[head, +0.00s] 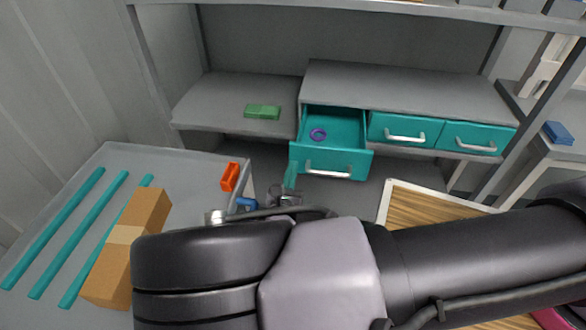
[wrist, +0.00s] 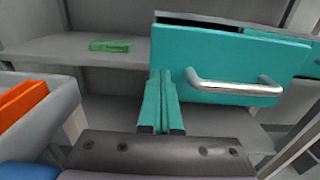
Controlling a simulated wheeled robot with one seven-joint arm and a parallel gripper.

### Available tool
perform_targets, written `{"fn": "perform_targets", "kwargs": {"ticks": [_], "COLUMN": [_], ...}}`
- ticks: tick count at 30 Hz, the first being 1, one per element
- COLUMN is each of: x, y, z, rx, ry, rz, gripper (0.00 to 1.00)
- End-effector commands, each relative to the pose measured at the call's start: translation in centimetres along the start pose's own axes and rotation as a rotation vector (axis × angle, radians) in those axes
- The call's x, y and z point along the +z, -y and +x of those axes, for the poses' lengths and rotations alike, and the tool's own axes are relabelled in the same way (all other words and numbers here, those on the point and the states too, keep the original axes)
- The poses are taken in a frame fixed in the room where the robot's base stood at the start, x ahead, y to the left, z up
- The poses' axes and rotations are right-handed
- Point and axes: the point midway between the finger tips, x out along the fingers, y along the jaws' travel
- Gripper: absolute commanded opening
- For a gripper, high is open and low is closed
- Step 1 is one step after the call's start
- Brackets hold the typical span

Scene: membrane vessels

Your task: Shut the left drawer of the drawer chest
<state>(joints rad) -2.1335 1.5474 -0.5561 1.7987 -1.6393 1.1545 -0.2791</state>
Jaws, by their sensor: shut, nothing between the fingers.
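The drawer chest (head: 400,88) is grey with teal drawer fronts and stands on a shelf. Its left drawer (head: 331,161) is pulled out, and a purple ring (head: 318,134) lies inside. In the wrist view the left drawer's front (wrist: 225,62) and its silver handle (wrist: 235,88) are close ahead. My gripper (wrist: 160,80) has teal fingers, shut and empty, at the lower left edge of that front. Whether they touch it I cannot tell. In the head view my gripper (head: 291,172) is partly hidden by my arm.
The middle drawer (head: 404,130) and right drawer (head: 470,138) are shut. A green block (head: 262,112) lies on the shelf left of the chest. A grey table at left holds an orange block (head: 230,177) and a cardboard box (head: 128,245). A wooden-bottomed tray (head: 425,208) is at right.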

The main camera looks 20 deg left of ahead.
Motion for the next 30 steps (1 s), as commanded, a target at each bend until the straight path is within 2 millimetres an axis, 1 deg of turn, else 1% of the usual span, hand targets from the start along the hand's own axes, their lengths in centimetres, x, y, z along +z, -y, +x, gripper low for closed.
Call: {"fn": "perform_targets", "kwargs": {"ticks": [11, 14, 17, 20, 23, 30], "x": [0.0, 0.0, 0.0, 0.0, 0.0, 0.0], "y": [0.0, 0.0, 0.1, 0.1, 0.2, 0.1], "z": [0.0, 0.3, 1.1, 2.6, 4.7, 10.4], "rx": [0.002, 0.001, 0.000, -0.001, -0.002, -0.002], "ry": [0.000, 0.000, 0.001, 0.001, 0.002, 0.001], "rz": [0.000, 0.000, -0.001, -0.002, -0.002, -0.001], "gripper": [0.00, 0.00, 0.00, 0.00, 0.00, 0.00]}}
